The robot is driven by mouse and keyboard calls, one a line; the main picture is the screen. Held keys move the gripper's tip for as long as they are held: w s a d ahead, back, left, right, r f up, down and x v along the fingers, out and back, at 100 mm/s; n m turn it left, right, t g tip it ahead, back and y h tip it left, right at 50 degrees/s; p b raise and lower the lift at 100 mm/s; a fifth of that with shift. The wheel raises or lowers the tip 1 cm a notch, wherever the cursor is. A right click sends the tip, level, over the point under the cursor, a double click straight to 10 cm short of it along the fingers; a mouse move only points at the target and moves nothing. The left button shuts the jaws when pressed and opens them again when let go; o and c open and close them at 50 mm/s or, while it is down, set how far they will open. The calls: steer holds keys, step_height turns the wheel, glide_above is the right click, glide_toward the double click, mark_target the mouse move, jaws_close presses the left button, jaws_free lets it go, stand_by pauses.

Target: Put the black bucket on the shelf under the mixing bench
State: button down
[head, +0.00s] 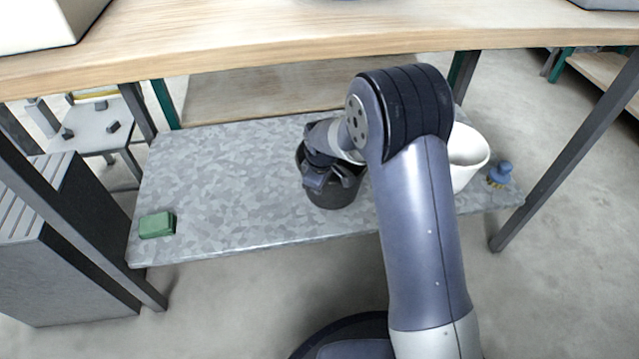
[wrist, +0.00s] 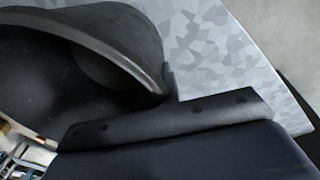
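The black bucket (head: 338,192) is on or just above the grey mottled shelf (head: 225,190) under the wooden mixing bench (head: 300,38), near the shelf's middle. It looks upright; its underside contact is hard to see. My gripper (head: 316,180) is at the bucket's rim, and my arm hides part of the bucket's right side. The wrist view shows the bucket's dark rim and hollow inside (wrist: 85,75) very close, beside a dark part of my gripper. The fingertips are not clear, so I cannot tell whether they pinch the rim.
A white bucket (head: 467,158) stands right of the black bucket, partly behind my arm. A blue-handled brush (head: 499,174) is near the shelf's right end. A green block (head: 157,225) lies at the front left. Bench legs (head: 565,150) flank the shelf. The shelf's left middle is clear.

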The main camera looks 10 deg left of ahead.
steer(key=shift+w, duration=0.1)
steer(key=c, duration=1.6)
jaws_free()
steer(key=shift+f, duration=0.1)
steer(key=shift+c, duration=0.2)
step_height(320, 180, up, 12)
steer(key=s+p, duration=0.2)
steer(key=p, duration=0.2)
steer(key=shift+d+p, duration=0.3)
steer(key=shift+p, duration=0.05)
